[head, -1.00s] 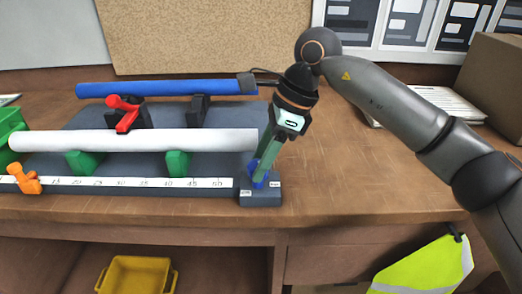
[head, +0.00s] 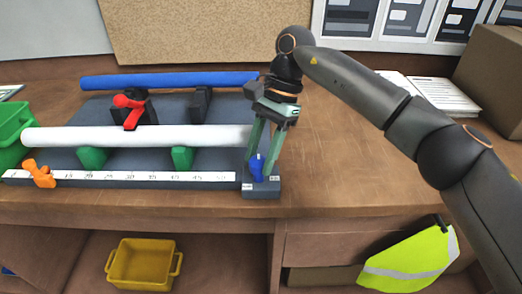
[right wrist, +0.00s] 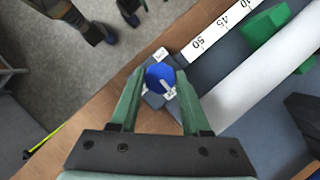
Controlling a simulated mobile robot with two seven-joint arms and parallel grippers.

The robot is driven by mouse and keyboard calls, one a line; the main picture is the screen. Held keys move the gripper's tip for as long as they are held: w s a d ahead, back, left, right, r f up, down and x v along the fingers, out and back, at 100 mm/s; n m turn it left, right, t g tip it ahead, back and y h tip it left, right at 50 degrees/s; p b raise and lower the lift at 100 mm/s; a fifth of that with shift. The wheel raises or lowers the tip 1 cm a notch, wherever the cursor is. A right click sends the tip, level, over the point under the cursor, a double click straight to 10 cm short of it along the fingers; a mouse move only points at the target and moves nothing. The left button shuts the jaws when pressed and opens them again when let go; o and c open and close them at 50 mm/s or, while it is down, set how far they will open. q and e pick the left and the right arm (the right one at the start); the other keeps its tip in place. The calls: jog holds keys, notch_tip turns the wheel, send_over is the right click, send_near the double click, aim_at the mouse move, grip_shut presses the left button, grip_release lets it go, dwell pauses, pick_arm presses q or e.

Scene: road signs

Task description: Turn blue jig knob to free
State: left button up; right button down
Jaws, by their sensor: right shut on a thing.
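The blue knob (head: 257,168) stands on a dark block (head: 261,188) at the right end of the jig. My right gripper (head: 262,166) reaches down over it, with one green finger on each side. In the right wrist view the knob (right wrist: 160,74) sits between the fingertips (right wrist: 161,79), and they are shut on it. A white mark on the knob points toward the lower right there. Small white labels lie around the knob, too small to read. My left gripper does not show in the head view.
A white tube (head: 140,136) on green supports and a blue tube (head: 165,80) lie left of the knob. A red clamp (head: 130,101), an orange clamp (head: 40,174) and a white scale (head: 150,181) are on the jig. The table right of the block is clear.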

dwell(0.5)
jog(key=shift+c, duration=1.8)
grip_release()
jog(key=p+v, duration=0.2)
jog(key=v, duration=1)
jog(key=shift+r, duration=0.3)
jog(key=shift+a+f, duration=0.1)
